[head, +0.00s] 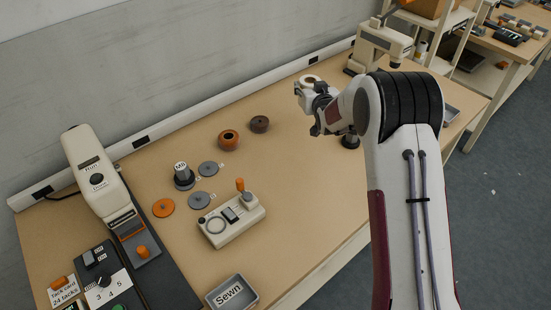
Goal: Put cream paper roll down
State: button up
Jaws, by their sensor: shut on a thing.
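A cream paper roll (304,90) with a tan opening on top is at my gripper (318,107), right of the table's middle. My gripper is shut on it, and its dark fingers partly cover it. The roll looks upright and above the tabletop (287,180), but the gap beneath is hard to judge. An orange-brown roll (228,139) and a dark brown roll (260,124) stand on the table to the left of my gripper. A grey disc (208,169), a second grey disc (199,201) and an orange disc (163,208) lie flat nearer the left.
A labelled dark post (184,177) stands by the discs. A cream device with an orange knob (232,220) and a "Sewn" tray (232,291) are in front. A dark object (350,140) is partly hidden.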

jog(key=s+a+n+g+y, duration=0.1)
jog(key=s+a+y, duration=0.1)
jog(key=s, duration=0.6)
jog(key=s+a+n+y, duration=0.2)
jog(key=s+a, duration=0.3)
jog(key=s, duration=0.3)
jog(key=s+a+f+n+g+y, duration=0.1)
jog(key=s+a, duration=0.3)
jog(key=s, duration=0.4)
jog(key=shift+a+n+g+y, duration=0.2)
jog(key=shift+n+g+y, duration=0.1)
jog(key=shift+n+y, duration=0.25)
jog(key=shift+w+f, duration=0.1)
jog(key=shift+f, duration=0.1)
jog(key=shift+f, duration=2.8)
jog(key=shift+f, duration=0.15)
jog(key=shift+f, duration=1.95)
jog(key=shift+f, duration=0.1)
